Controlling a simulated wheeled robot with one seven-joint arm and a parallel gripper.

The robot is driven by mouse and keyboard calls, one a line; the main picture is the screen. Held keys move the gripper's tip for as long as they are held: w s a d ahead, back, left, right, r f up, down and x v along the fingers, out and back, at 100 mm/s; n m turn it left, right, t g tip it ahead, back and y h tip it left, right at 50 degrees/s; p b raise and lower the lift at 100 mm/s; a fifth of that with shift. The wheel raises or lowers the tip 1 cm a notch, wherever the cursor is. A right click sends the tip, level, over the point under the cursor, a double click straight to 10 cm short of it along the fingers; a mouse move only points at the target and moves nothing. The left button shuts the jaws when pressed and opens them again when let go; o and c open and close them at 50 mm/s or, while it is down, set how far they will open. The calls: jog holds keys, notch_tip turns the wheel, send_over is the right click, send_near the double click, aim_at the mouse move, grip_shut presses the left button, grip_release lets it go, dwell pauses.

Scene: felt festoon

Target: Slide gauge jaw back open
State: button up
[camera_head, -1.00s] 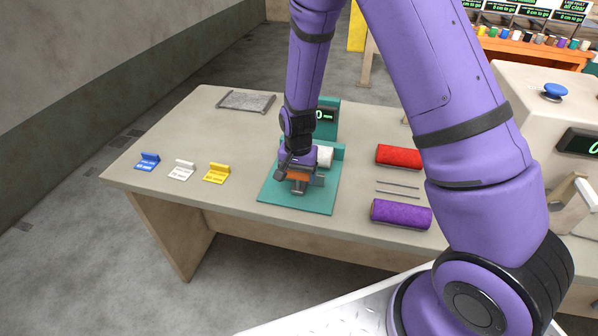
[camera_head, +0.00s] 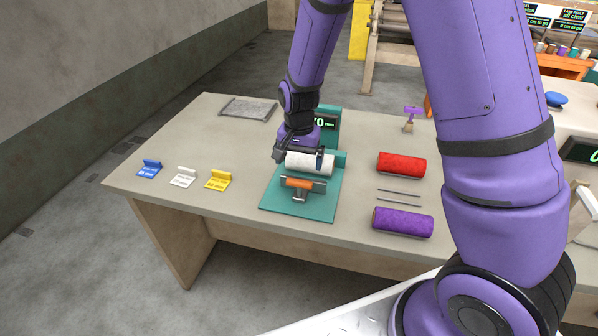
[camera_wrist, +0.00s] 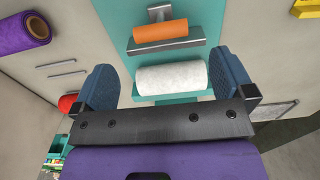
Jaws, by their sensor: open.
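The teal gauge (camera_head: 273,198) stands on the table with its display (camera_head: 325,123), partly hidden by my arm, reading "70 mm". Its sliding jaw, a grey plate with an orange grip (camera_head: 298,183), is at the near side; it also shows in the wrist view (camera_wrist: 160,31). A white felt roll (camera_head: 310,163) lies between the jaw and the teal rear block (camera_head: 340,160). In the wrist view a gap shows between the roll (camera_wrist: 172,77) and the jaw plate. My gripper (camera_wrist: 165,70) is open, its blue fingers beside the roll's two ends. The orange grip is free.
A red roll (camera_head: 401,164), two thin rods (camera_head: 398,195) and a purple roll (camera_head: 403,222) lie right of the gauge.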

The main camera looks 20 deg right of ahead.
jog(key=shift+r, duration=1.1)
jog(key=shift+r, duration=0.1)
jog(key=s+d+r+n+t, duration=0.1)
jog(key=s+d+r, duration=0.15)
jog(key=r, duration=0.35)
jog(key=s+d+r+n+t+y, duration=0.1)
jog(key=s+r, duration=0.3)
jog(key=r, duration=0.3)
jog(key=s+d+r+n+t, duration=0.1)
jog(key=s+d+r, duration=0.1)
jog(key=s+r, duration=0.3)
jog(key=s+d+r+n+t, duration=0.1)
jog(key=s+d+r+n, duration=0.1)
jog(key=s+r, duration=0.2)
jog(key=s+d+r+n+t+h, duration=0.1)
jog(key=s+r, duration=0.4)
jog(key=s, duration=0.6)
jog(key=shift+d+r+n, duration=0.2)
jog(key=shift+d+n, duration=0.2)
jog(key=shift+d, duration=0.3)
